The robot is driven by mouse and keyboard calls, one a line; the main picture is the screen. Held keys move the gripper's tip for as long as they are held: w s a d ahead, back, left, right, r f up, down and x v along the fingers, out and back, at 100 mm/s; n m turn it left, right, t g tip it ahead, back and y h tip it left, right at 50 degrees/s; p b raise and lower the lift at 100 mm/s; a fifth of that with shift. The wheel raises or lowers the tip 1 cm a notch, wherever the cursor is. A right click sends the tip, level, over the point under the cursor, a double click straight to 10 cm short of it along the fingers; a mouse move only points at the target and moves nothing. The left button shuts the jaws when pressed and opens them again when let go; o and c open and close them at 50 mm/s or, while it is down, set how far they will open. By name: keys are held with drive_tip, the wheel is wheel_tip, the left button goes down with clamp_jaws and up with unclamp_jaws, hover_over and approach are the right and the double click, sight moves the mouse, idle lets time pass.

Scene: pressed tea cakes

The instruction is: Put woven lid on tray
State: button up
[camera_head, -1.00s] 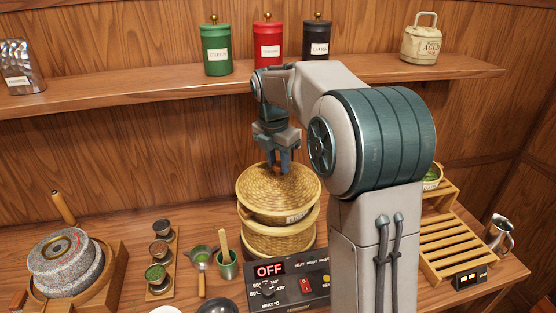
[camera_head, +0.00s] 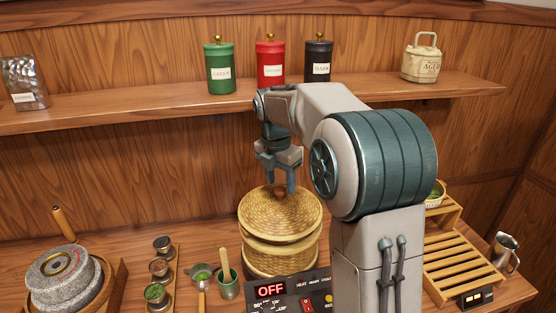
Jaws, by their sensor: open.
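The woven lid (camera_head: 262,218), round and tan, lies on top of the stacked woven trays. It looks roughly level, and I cannot see any clear gap under its rim. The woven tray (camera_head: 262,246) shows beneath it as a banded side wall, with another woven tier (camera_head: 280,265) lower down. My gripper (camera_head: 279,188) points down over the far middle of the lid. Its fingers are apart, with a small knob of the lid seeming to show between them. Whether the fingers touch the lid is unclear.
A heater control box (camera_head: 290,292) reading OFF stands in front of the stack. Small cups and tools sit at left by a stone mill (camera_head: 62,275). A wooden slatted rack (camera_head: 462,258) is at right. A shelf (camera_head: 150,108) with canisters runs behind my arm.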

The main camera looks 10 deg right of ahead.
sight(277, 191)
wheel_tip(277, 191, up, 12)
drive_tip(key=a, duration=0.1)
drive_tip(key=s+f+m+t, duration=0.1)
drive_tip(key=s+f+m, duration=0.4)
drive_tip(key=s+m, duration=0.3)
drive_tip(key=s+f+m+t, duration=0.1)
drive_tip(key=s+f+m, duration=0.4)
drive_tip(key=s+m, duration=0.4)
drive_tip(key=s+d+f+m+t+y, duration=0.1)
drive_tip(key=s+f+m, duration=0.4)
drive_tip(key=s+m, duration=0.3)
drive_tip(key=shift+s+b, duration=0.3)
drive_tip(key=shift+s, duration=1.2)
